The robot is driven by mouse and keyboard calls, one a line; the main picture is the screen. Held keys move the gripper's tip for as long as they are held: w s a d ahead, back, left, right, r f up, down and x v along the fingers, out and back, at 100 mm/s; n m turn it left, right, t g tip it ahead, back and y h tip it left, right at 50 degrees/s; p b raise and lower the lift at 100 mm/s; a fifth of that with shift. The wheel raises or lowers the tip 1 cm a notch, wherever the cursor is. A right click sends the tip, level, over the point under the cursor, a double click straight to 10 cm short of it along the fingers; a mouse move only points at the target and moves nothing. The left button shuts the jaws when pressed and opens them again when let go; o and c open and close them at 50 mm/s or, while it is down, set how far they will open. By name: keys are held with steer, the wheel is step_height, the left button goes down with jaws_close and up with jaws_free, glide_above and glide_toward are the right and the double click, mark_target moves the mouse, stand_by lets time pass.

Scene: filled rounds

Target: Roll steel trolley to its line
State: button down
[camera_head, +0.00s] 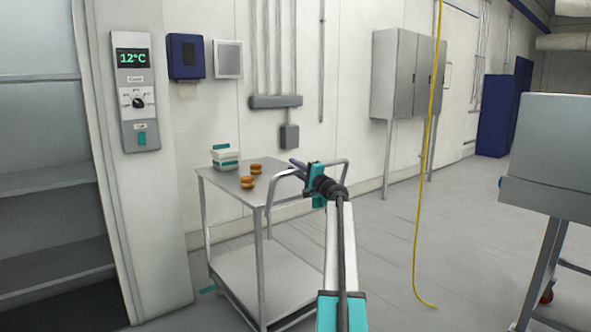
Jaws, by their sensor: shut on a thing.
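The steel trolley (228,183) stands left of centre, with a flat top, a lower shelf and a bent tube push handle (346,172) on its right side. My gripper (302,167) reaches in from the lower right and is shut on the handle; its jaws are partly hidden by my wrist. A short teal mark (208,290) shows on the floor by the trolley's left legs. It may be part of the line; the rest is hidden or not visible.
Stacked pale tubs (225,157) and two filled rounds (256,169) sit on the trolley top. A wall panel reading 12°C (134,58) and open shelving (52,180) stand left. A yellow hose (424,180) hangs right of centre. A steel unit (548,150) stands right. Floor between is clear.

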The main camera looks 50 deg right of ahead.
steer(key=shift+d+r, duration=0.25)
steer(key=shift+d, duration=0.1)
steer(key=c, duration=1.8)
jaws_free()
steer(key=shift+w+f, duration=0.1)
steer(key=shift+c, duration=0.2)
steer(key=shift+o, duration=1.1)
steer(key=shift+f, duration=0.1)
steer(key=shift+a, duration=0.1)
steer(key=v, duration=1.3)
steer(key=shift+s+p, duration=0.4)
steer(key=shift+p, duration=0.05)
steer(key=shift+a+f, duration=0.1)
steer(key=shift+f, duration=0.05)
